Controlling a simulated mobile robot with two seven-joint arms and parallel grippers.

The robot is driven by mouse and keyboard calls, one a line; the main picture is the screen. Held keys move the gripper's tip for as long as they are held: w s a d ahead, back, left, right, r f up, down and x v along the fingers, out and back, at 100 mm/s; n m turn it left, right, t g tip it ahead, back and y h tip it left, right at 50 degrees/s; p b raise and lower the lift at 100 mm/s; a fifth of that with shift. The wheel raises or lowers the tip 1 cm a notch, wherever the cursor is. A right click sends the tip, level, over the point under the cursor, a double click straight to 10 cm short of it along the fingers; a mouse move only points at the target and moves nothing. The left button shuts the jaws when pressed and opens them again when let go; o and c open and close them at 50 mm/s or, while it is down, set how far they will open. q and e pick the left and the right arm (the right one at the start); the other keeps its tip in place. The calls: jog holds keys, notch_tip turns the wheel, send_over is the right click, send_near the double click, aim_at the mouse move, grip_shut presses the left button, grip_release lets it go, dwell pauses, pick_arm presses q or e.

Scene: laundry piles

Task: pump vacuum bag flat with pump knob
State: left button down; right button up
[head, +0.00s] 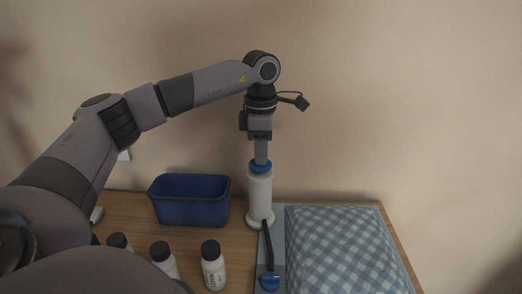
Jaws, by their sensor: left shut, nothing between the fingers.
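A white pump (260,197) stands upright on the table, with a blue pump knob (260,167) on top. My left gripper (261,158) is directly above the knob, pointing down with its fingers shut and nothing held between them. The fingertips are at the knob's top; I cannot tell whether they press on it. A dark hose (268,245) runs from the pump to a blue valve (270,282) at the bag's left edge. The vacuum bag (345,250) is puffed up around blue-and-white checked cloth. My right gripper is out of view.
A blue bin (190,201) stands left of the pump. Several white bottles with dark caps, one of them here (213,267), stand at the front left. A wall rises behind the wooden table (125,222). The bag fills the table's right side.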

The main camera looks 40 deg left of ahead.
pick_arm(q)
jog(key=shift+f, duration=0.2)
notch_tip(320, 180, up, 8)
jog(key=shift+f, duration=0.25)
dwell(0.5)
dwell(1.1)
